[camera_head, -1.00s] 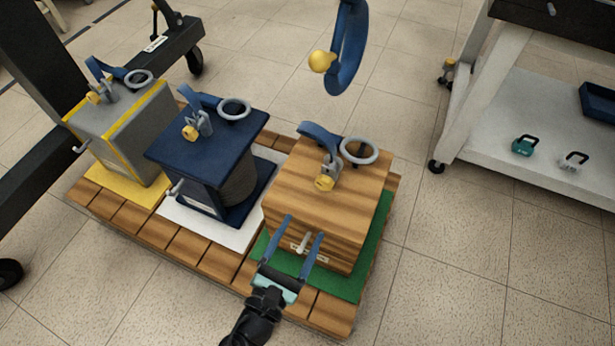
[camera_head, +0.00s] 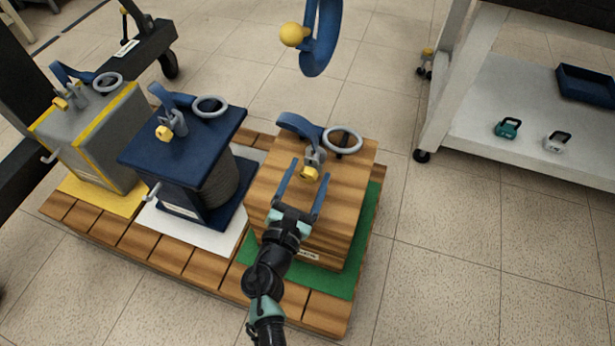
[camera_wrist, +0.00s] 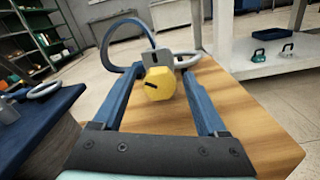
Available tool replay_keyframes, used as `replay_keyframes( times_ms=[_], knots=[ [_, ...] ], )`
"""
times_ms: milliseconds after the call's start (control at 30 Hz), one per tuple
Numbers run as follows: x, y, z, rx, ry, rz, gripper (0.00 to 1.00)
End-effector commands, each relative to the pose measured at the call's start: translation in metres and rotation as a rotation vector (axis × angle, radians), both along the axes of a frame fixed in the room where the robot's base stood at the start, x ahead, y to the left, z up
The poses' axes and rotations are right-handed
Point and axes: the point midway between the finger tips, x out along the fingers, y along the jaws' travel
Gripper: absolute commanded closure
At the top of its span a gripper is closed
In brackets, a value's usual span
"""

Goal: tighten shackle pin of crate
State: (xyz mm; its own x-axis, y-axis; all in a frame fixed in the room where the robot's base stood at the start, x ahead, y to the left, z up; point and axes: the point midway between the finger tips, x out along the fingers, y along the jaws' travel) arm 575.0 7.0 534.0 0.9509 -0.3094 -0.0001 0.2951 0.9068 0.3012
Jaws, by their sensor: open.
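The wooden crate (camera_head: 345,215) stands on a green mat on the pallet. On its top are a grey shackle with a yellow pin head (camera_head: 309,174), a blue strap (camera_head: 296,124) and a grey ring (camera_head: 343,140). My gripper (camera_head: 305,173) is open above the crate's near top, its two blue fingers on either side of the yellow pin head. In the wrist view the yellow faceted pin head (camera_wrist: 159,84) sits between the fingers, towards their far ends, with a dark slot on it. I cannot tell whether the fingers touch it.
A navy coil stand (camera_head: 180,145) and a grey yellow-edged crate (camera_head: 95,140) stand to the left on the wooden pallet (camera_head: 190,260). A blue hook with a yellow ball (camera_head: 292,34) hangs above. A white shelf cart (camera_head: 480,130) holds small shackles at right.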

Motion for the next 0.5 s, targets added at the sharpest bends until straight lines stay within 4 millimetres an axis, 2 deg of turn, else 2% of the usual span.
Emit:
replay_keyframes(
  times_ms=[267,500],
  knots=[
    [0.0012,-0.0003,0.0003,0.0,0.0,0.001,0.27],
    [0.001,-0.0003,0.0002,0.0,0.0,0.0,0.7]
  ],
)
